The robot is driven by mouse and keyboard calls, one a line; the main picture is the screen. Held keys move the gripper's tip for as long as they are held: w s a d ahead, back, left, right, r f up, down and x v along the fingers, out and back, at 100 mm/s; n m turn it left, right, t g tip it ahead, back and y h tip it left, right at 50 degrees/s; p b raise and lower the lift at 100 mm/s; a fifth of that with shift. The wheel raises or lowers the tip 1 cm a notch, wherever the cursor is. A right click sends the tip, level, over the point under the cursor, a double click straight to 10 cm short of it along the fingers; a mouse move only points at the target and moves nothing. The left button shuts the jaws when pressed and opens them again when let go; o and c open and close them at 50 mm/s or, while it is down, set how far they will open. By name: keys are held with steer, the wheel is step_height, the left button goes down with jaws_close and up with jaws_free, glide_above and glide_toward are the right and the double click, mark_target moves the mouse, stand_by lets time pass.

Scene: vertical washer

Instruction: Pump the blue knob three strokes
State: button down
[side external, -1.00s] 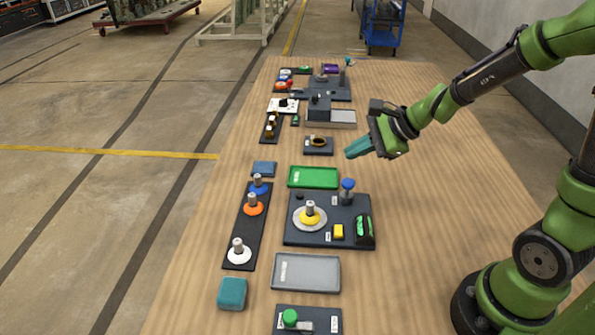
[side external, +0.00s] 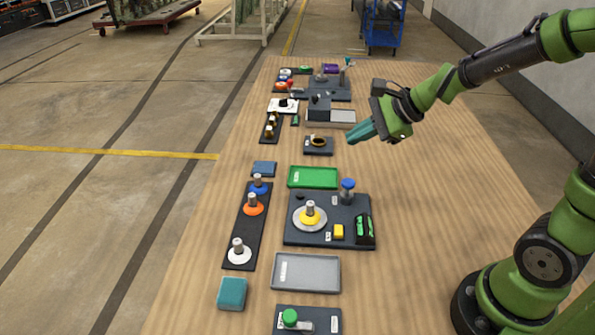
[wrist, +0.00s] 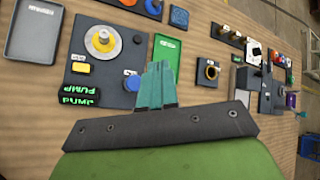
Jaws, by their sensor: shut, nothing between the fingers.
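The blue knob (side external: 348,184) stands upright on a metal post at the back right corner of a dark plate (side external: 290,236). In the wrist view the blue knob (wrist: 132,84) is just left of my fingers. My gripper (side external: 352,136) is in the air above the table, behind and apart from the knob. Its teal fingers (wrist: 157,72) are closed together with nothing between them. The same plate carries a yellow knob on a silver disc (side external: 310,217), a yellow block (side external: 338,231) and a black display with green marks (side external: 364,229). In the wrist view the display (wrist: 80,95) reads PUMP.
A green tray (side external: 314,178) lies behind the plate and a grey tray (side external: 306,272) in front. A dark strip (side external: 248,226) with blue, orange and white knobs stands left. A dark base with a ring (side external: 318,145) sits near my fingers. The table's right side is clear.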

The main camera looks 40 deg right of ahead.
mark_target(347, 182)
steer(key=shift+f, duration=4.4)
steer(key=shift+f, duration=0.15)
steer(key=shift+f, duration=0.3)
steer(key=shift+f, duration=1.2)
steer(key=shift+r, duration=1.65)
steer(key=shift+r, duration=0.1)
steer(key=shift+r, duration=2.4)
